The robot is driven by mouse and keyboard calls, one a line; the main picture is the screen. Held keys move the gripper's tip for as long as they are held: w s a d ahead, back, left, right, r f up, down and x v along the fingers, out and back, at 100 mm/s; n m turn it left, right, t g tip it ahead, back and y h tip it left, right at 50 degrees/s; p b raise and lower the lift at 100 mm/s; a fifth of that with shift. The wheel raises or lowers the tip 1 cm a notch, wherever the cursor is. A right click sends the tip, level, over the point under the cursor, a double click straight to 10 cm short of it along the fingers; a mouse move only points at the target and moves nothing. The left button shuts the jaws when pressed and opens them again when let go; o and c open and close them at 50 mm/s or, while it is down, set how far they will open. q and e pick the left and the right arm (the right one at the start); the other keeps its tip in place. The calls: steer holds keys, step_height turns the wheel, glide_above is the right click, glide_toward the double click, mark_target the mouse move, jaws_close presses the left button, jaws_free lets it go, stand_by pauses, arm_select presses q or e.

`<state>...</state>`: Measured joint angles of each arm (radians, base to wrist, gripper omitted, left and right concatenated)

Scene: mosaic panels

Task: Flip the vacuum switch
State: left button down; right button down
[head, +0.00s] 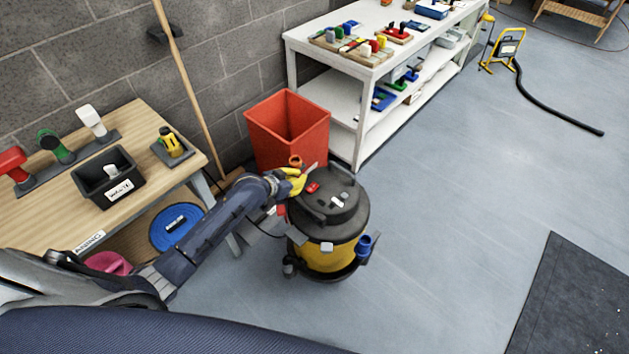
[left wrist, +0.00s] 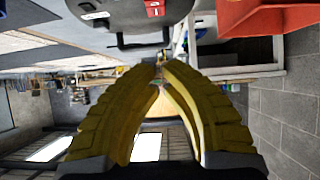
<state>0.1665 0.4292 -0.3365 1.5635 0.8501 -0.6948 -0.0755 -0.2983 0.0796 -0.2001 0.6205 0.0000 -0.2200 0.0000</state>
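The vacuum (head: 345,222) stands on the floor, with a dark lid and a yellow band on its drum. Its red switch (head: 313,188) sits on the lid, and it also shows at the top edge of the left wrist view (left wrist: 154,9), partly cut off. My left gripper (head: 301,178) has yellow fingers and is beside the lid's left rear edge, close to the switch. In the left wrist view its fingertips (left wrist: 162,68) come together with nothing visible between them, apart from the switch in the picture. My right gripper is not in view.
A red bin (head: 290,130) stands just behind the vacuum, close to my left gripper. A wooden table (head: 60,205) with tools is at left, a white shelf unit (head: 345,75) behind. A broom handle (head: 188,75) leans on the wall.

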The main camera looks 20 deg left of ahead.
arm_select(q)
glide_above(315, 185)
steer(key=f, duration=0.4)
steer(key=shift+s+a+f, duration=0.25)
steer(key=shift+s+f, duration=0.05)
steer(key=shift+s, duration=0.1)
step_height(315, 185, down, 2)
steer(key=shift+w, duration=0.1)
steer(key=shift+w+d+f, duration=0.15)
steer(key=shift+w+f, duration=0.05)
steer(key=shift+f, duration=0.75)
